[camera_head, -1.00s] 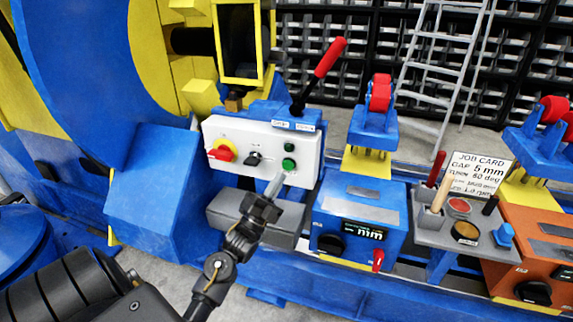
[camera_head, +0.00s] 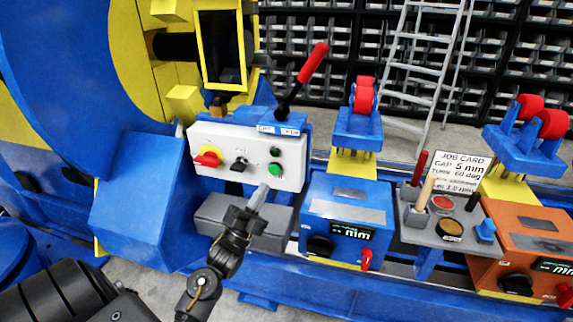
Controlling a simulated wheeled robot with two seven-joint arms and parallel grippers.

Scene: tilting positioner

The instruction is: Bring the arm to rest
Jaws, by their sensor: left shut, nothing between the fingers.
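My left gripper (camera_head: 262,190) is shut and empty. Its tip is just below the green button (camera_head: 275,169) on the white control panel (camera_head: 213,182); I cannot tell whether it touches the panel. The panel also carries a red and yellow switch (camera_head: 208,157), a black selector (camera_head: 240,164) and a dark green button (camera_head: 275,151). A lever with a red grip (camera_head: 313,62) rises above the panel. My right gripper is out of view.
A blue box with a display (camera_head: 345,205) stands right of the panel. Beside it are a grey tool tray (camera_head: 420,232), a job card (camera_head: 459,172) and an orange box (camera_head: 500,262). A large blue and yellow wheel (camera_head: 60,80) fills the left. A ladder (camera_head: 425,67) leans behind.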

